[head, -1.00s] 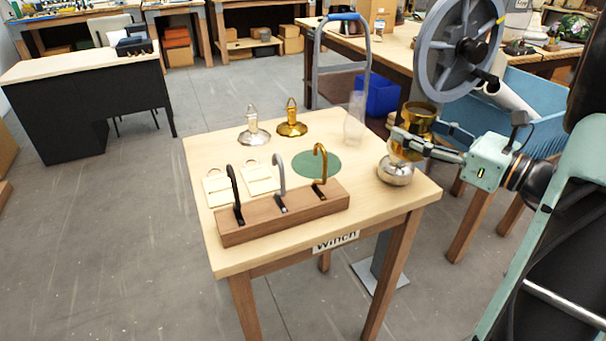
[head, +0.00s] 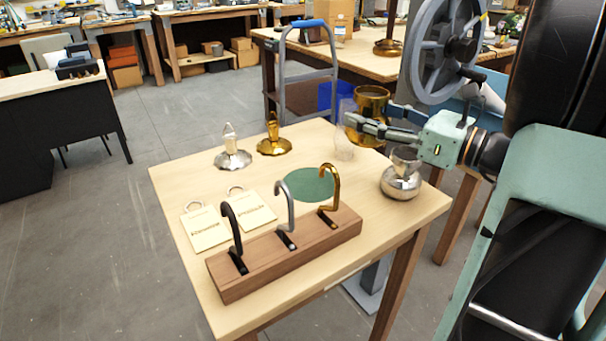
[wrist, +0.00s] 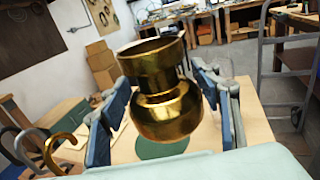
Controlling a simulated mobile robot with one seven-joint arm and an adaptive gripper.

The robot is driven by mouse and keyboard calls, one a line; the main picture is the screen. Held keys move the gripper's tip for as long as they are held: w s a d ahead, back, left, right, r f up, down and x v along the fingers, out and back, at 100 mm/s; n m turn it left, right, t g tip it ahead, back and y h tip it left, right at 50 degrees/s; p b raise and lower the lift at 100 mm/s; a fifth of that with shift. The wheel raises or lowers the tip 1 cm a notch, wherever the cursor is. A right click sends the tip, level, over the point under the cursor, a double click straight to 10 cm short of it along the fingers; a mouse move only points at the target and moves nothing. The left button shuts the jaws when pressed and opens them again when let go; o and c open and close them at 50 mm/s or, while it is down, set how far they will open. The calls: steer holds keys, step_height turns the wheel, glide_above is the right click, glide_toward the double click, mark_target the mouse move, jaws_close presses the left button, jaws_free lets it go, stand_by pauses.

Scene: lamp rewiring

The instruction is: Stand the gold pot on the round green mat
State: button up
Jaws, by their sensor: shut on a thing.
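The gold pot (head: 371,103) is a shiny waisted vessel with a wide open rim. It is held upright or slightly tilted in the air above the table's back right side. My gripper (head: 366,128) is shut on it, partly covering its lower part in the head view. In the wrist view the pot (wrist: 160,112) sits between the two blue-grey fingers. The round green mat (head: 305,184) lies flat and bare on the table, left of and lower than the pot. In the wrist view the mat (wrist: 158,150) shows below the pot, partly hidden.
A silver pot (head: 398,184) stands at the table's right, beneath my gripper. A clear glass cylinder (head: 345,142) stands near the held pot. A wooden block (head: 270,262) with three upright hooks stands in front of the mat. Silver and gold lamp parts (head: 273,146) stand at the back.

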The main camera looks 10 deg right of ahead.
steer(key=w+a+f+b, duration=0.1)
steer(key=w+a+f, duration=0.1)
steer(key=a+f, duration=0.1)
steer(key=w+a+f+b, duration=0.1)
steer(key=w+a+f, duration=0.1)
steer(key=a+f, duration=0.1)
steer(key=w+a+f+b, duration=0.2)
steer(key=w+a+f, duration=0.1)
steer(key=a, duration=0.1)
steer(key=shift+w+a+f, duration=0.1)
steer(key=shift+a, duration=0.3)
steer(key=shift+w+a+f+b, duration=0.1)
steer(key=shift+f+b, duration=0.15)
steer(key=shift+f, duration=0.65)
steer(key=shift+w+a+f+b, duration=0.1)
steer(key=shift+f+b, duration=0.15)
steer(key=shift+f, duration=0.6)
steer(key=shift+f, duration=0.1)
steer(key=shift+f, duration=0.15)
steer(key=o, duration=1.6)
steer(key=shift+c, duration=0.2)
